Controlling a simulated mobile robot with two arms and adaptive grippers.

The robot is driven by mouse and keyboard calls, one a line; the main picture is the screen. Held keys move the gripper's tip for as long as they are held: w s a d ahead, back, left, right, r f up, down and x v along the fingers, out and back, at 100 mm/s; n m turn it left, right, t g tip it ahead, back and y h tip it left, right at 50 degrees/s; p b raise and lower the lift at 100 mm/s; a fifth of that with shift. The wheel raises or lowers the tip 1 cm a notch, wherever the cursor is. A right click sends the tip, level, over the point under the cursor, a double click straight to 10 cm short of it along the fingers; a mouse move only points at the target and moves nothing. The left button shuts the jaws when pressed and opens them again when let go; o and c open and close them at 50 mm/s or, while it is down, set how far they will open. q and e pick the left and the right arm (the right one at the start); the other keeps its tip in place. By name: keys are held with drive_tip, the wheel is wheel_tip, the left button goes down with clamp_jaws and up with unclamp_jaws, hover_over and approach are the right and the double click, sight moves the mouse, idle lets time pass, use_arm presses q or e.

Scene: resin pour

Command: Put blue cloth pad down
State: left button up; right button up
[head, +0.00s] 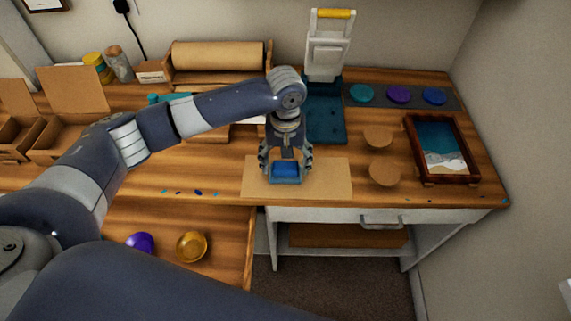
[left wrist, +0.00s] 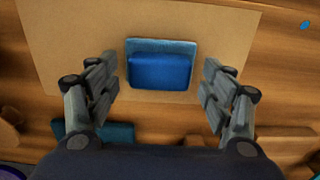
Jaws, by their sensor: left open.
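The blue cloth pad (head: 286,170) lies on a tan sheet (head: 332,178) near the front edge of the wooden table. In the left wrist view the pad (left wrist: 160,70) is a darker blue block on a lighter blue base, resting flat on the sheet (left wrist: 60,40). My left gripper (head: 286,172) is directly above the pad. Its fingers (left wrist: 160,92) are spread wide, one on each side of the pad, with a clear gap to it on both sides. My right gripper is not in view.
A framed blue and white resin piece (head: 441,148) stands at the right, with two round wooden discs (head: 384,172) beside it. Behind is a white press-like stand (head: 326,60) on a teal base. Purple (head: 140,243) and amber (head: 191,246) bowls sit on a lower surface at front left.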

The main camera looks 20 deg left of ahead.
sight(286, 166)
use_arm(q)
wheel_tip(286, 166, up, 11)
drive_tip(key=shift+f+b, duration=0.15)
drive_tip(key=shift+b, duration=0.15)
drive_tip(key=shift+d+f, duration=0.1)
idle(0.4)
